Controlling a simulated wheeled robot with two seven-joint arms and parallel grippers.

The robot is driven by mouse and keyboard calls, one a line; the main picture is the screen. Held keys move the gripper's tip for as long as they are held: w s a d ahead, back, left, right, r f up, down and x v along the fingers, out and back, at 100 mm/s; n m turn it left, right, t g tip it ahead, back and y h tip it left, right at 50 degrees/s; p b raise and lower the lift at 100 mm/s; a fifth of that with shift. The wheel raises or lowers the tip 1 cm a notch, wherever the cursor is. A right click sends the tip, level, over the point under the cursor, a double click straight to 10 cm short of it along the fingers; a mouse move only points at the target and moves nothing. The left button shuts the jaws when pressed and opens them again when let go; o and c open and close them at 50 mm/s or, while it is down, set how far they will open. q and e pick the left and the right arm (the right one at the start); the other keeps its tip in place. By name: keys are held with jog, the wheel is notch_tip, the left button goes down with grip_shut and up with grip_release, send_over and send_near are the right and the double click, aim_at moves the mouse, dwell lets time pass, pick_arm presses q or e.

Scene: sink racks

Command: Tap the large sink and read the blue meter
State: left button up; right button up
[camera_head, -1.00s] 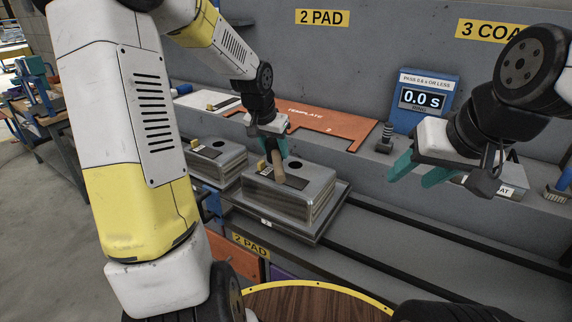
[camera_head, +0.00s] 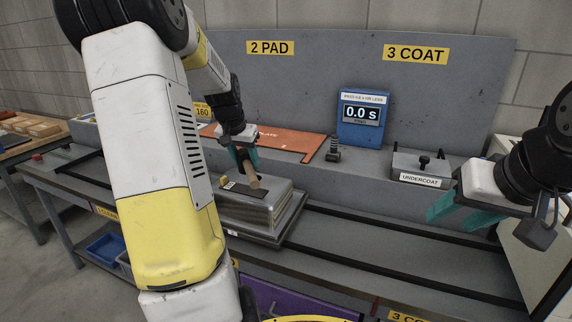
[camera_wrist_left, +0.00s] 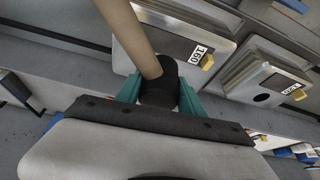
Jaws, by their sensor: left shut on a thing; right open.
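The blue meter (camera_head: 363,118) stands upright on the back ledge and reads 0.0 s. A metal sink (camera_head: 265,215) lies upside down on the rail carriage below my left gripper. My left gripper (camera_head: 243,158) is shut on a tool with a wooden shaft and a black grip (camera_wrist_left: 160,85). The tool's wooden end (camera_head: 253,180) hangs over the sink's top; I cannot tell whether they touch. In the left wrist view a sink labelled 160 (camera_wrist_left: 165,48) and another labelled 120 (camera_wrist_left: 243,82) show. My right gripper (camera_head: 458,212) is open and empty at the right.
An orange template (camera_head: 285,140) lies on the ledge. A dark ribbed post (camera_head: 333,150) stands before the meter, and an undercoat box (camera_head: 425,165) sits farther right. Dark rails (camera_head: 400,235) run right from the sink, with clear bench around them. My left arm hides much of the left side.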

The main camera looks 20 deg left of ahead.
pick_arm(q)
jog(key=shift+d+f, duration=0.1)
jog(key=shift+f, duration=2.8)
jog(key=shift+f, duration=0.6)
jog(key=shift+r, duration=3.6)
jog(key=d+f, duration=0.1)
jog(key=d, duration=0.2)
jog(key=s+d+f, duration=0.1)
jog(key=d+f, duration=0.1)
jog(key=d, duration=0.2)
jog(key=d+f, duration=0.1)
jog(key=d, duration=0.3)
jog(key=shift+s+f, duration=0.15)
jog(key=shift+f, duration=0.2)
jog(key=s+d+f, duration=0.3)
jog(key=d, duration=0.6)
jog(key=shift+d, duration=0.2)
